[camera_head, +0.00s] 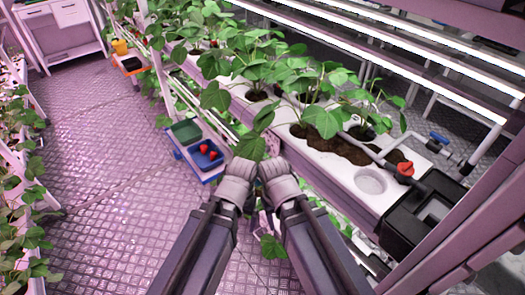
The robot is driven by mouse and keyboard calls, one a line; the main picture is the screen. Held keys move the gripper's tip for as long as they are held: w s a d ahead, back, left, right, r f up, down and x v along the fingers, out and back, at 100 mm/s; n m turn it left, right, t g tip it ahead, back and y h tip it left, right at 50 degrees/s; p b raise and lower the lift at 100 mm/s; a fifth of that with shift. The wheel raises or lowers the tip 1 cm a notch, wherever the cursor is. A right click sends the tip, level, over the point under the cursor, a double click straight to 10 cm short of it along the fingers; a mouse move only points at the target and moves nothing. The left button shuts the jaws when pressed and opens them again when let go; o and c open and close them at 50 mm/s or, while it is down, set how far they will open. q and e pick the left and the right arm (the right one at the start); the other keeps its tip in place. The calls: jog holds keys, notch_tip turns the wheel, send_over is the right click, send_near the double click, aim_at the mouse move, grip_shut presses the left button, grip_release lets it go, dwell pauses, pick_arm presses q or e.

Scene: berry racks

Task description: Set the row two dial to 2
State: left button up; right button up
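A red knob (405,168) sits on a pipe fitting beside the black box (425,215) at the near right end of the white planter rack (345,165). It may be a dial, but no numbers or row label can be read. My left gripper (242,168) and my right gripper (272,168) are close together at the middle of the view, just left of the rack. The red knob is well to their right. Their fingers are hidden behind the wrists, so I cannot tell whether they are open or shut.
A blue valve handle (438,138) sits on the piping behind the red knob. Leafy plants (325,105) fill the rack. The aisle floor (95,150) is clear.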

pick_arm(q)
jog(key=f+b, duration=0.1)
jog(key=f, duration=0.1)
jog(key=w+f+n+h+b, duration=0.1)
jog(key=b, duration=0.1)
jog(key=shift+w+d+f, duration=0.15)
jog(key=shift+f, duration=0.2)
jog(key=c, duration=0.3)
jog(key=w+d+f+n+h+b, duration=0.1)
jog(key=d+f+n+h+b, duration=0.1)
jog(key=shift+w+f+n+b, duration=0.15)
jog(key=shift+w+n+b, duration=0.2)
jog(key=shift+n, duration=0.05)
jog(key=shift+c, duration=0.4)
jog(key=n+t+h+b, duration=1.1)
jog(key=n+h+b, duration=0.25)
jog(key=n, duration=1.15)
send_near(263, 150)
jog(key=shift+y, duration=0.35)
jog(key=shift+r+b+x, duration=0.15)
jog(key=shift+b+x, duration=0.1)
jog(key=shift+x, duration=1.8)
jog(key=shift+r+b+x, duration=0.1)
jog(key=shift+b+x, duration=0.1)
jog(key=shift+x, duration=1.85)
jog(key=shift+s+d, duration=0.15)
grip_shut()
